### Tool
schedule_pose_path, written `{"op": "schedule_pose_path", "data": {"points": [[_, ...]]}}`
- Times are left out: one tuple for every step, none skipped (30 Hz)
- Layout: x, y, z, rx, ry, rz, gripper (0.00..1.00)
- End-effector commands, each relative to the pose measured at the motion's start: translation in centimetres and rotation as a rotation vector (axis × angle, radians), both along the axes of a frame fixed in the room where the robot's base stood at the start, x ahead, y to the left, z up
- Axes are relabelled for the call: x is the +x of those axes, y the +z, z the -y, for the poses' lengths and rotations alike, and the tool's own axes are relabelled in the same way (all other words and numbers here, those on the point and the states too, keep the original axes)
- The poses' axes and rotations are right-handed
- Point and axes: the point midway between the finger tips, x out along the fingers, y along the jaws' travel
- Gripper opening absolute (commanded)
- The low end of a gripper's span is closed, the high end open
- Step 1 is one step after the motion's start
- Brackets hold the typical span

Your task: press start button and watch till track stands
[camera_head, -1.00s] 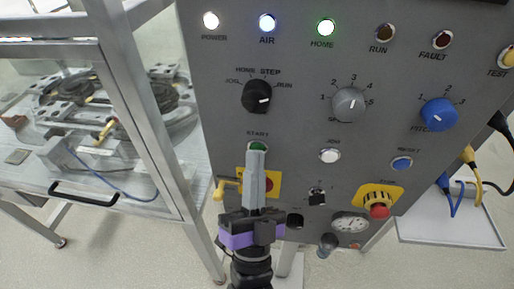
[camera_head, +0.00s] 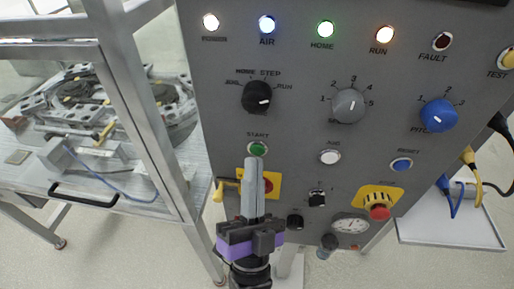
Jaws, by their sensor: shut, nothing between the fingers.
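The green START button (camera_head: 257,149) sits on the grey control panel (camera_head: 300,120), under its START label. The RUN lamp (camera_head: 384,34) glows orange. The POWER (camera_head: 210,22), AIR (camera_head: 267,24) and HOME (camera_head: 325,28) lamps are lit white, blue and green. The FAULT lamp (camera_head: 440,42) is dark. The ring track (camera_head: 95,105) stands on a table at the left, behind a metal frame; part of it is hidden.
A black selector (camera_head: 256,97), a grey knob (camera_head: 348,105) and a blue knob (camera_head: 439,115) cross the panel. A red emergency stop (camera_head: 379,212) stands at lower right. A yellow switch plate with a red centre (camera_head: 270,184) is partly behind my gripper. A frame post (camera_head: 150,130) stands left.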

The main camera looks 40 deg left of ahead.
Motion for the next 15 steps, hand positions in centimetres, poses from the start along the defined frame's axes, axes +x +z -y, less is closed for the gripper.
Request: {"op": "schedule_pose_path", "data": {"points": [[0.0,0.0,0.0,0.000,0.000,0.000,0.00],[0.0,0.0,0.0,0.000,0.000,0.000,0.00],[0.0,0.0,0.0,0.000,0.000,0.000,0.00],[0.0,0.0,0.0,0.000,0.000,0.000,0.00],[0.0,0.0,0.0,0.000,0.000,0.000,0.00],[0.0,0.0,0.0,0.000,0.000,0.000,0.00],[0.0,0.0,0.0,0.000,0.000,0.000,0.00],[-0.1,0.0,0.0,0.000,0.000,0.000,0.00],[-0.2,0.0,0.1,0.000,0.000,0.000,0.00],[-0.3,0.0,0.2,0.000,0.000,0.000,0.00],[-0.5,0.0,0.3,0.000,0.000,0.000,0.00],[-0.8,0.0,0.5,-0.001,0.000,0.000,0.00],[-1.1,0.0,0.6,0.000,0.001,-0.002,0.00],[-1.3,0.0,0.8,0.000,0.001,-0.002,0.00],[-1.6,0.0,1.0,0.001,0.001,0.000,0.00]]}}
